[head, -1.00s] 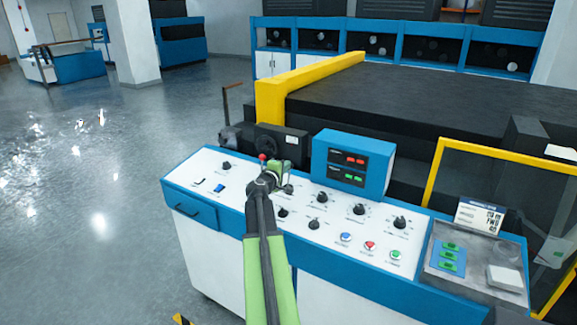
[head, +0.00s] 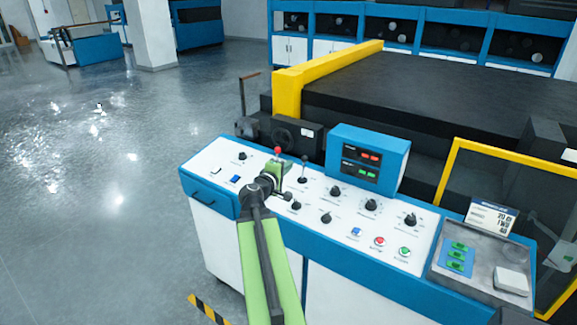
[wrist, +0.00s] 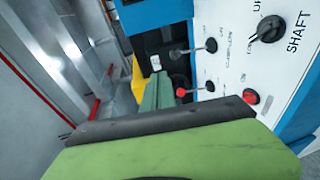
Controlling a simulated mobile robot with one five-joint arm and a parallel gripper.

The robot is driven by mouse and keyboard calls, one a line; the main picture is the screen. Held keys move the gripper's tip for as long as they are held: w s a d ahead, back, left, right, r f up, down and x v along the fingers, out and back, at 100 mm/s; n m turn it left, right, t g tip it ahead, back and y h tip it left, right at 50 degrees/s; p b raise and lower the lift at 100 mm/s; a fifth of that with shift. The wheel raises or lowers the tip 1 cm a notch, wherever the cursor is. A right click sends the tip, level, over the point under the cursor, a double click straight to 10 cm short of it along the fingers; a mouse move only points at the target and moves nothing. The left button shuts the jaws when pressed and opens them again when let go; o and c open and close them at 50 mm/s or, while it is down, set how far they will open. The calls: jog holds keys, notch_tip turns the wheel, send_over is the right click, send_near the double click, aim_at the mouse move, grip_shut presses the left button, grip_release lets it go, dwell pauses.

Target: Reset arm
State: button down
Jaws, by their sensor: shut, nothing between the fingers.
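My green and black arm reaches up from the bottom of the head view over a control console. My gripper (head: 278,184) is shut and empty, above the left part of the white panel (head: 318,208). A red-knobbed lever (head: 278,151) shows just behind the gripper. In the wrist view, green gripper parts fill the bottom and middle, with the white panel (wrist: 228,72) to the right. A red knob (wrist: 181,92) shows beside the gripper there. I cannot tell whether the gripper touches any control.
The panel carries black knobs, coloured buttons and a blue display box (head: 368,158). A metal tray (head: 484,262) with green switches is at right. Behind stands a large black machine with a yellow frame (head: 290,92). Open floor (head: 90,170) lies to the left.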

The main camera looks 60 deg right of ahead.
jog(key=w+a+n+t+y, duration=0.1)
jog(key=w+a+n+t, duration=0.25)
jog(key=w+a, duration=1)
jog(key=w+a+f+m+t+y, duration=0.15)
jog(key=w+a+f, duration=0.25)
jog(key=a, duration=0.5)
jog(key=w+a+f+y, duration=0.3)
jog(key=w+a+f, duration=0.15)
jog(key=a, duration=0.55)
jog(key=a+f+m+g+y, duration=0.15)
jog(key=a+f+y, duration=0.35)
jog(key=a, duration=0.8)
jog(key=s+a+f+m+g+y, duration=0.1)
jog(key=s+a+f+g+y, duration=0.1)
jog(key=s+a, duration=0.3)
jog(key=s+a+f+g+y, duration=0.3)
jog(key=s+a, duration=0.3)
jog(key=a, duration=0.4)
jog(key=shift+f+m+g, duration=0.35)
jog(key=shift+f, duration=0.5)
jog(key=shift+y, duration=0.25)
